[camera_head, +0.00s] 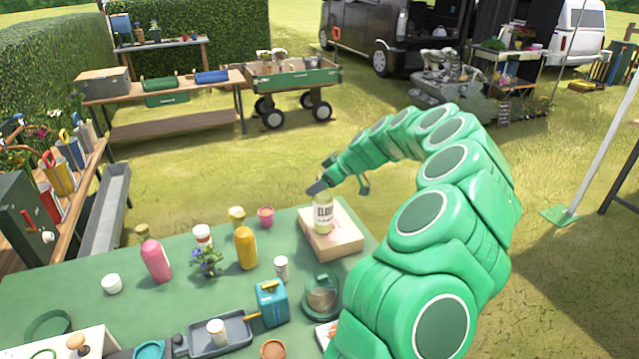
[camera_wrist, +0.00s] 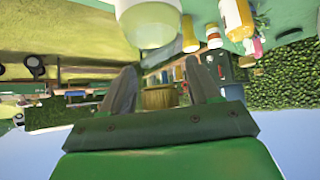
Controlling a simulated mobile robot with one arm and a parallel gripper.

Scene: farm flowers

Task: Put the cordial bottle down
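The cordial bottle (camera_head: 323,214) is pale, with dark lettering on its label. It looks upright on a tan block (camera_head: 335,240) near the far right edge of the green table. My gripper (camera_head: 338,187) is at the height of the bottle's top, with one dark finger overlapping its neck. In the wrist view, which is upside down, the fingers of my gripper (camera_wrist: 158,72) are spread, with gaps beside a tan cork-like piece (camera_wrist: 160,98) between them. The pale rounded body at the top there looks like the bottle (camera_wrist: 150,24). Its neck is unclear.
The green table (camera_head: 190,265) holds a pink bottle (camera_head: 156,260), a yellow bottle (camera_head: 246,248), a small flower pot (camera_head: 207,262), a blue can (camera_head: 271,302) and a dark tray (camera_head: 220,337). These stand left of the block. Open grass lies beyond the table.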

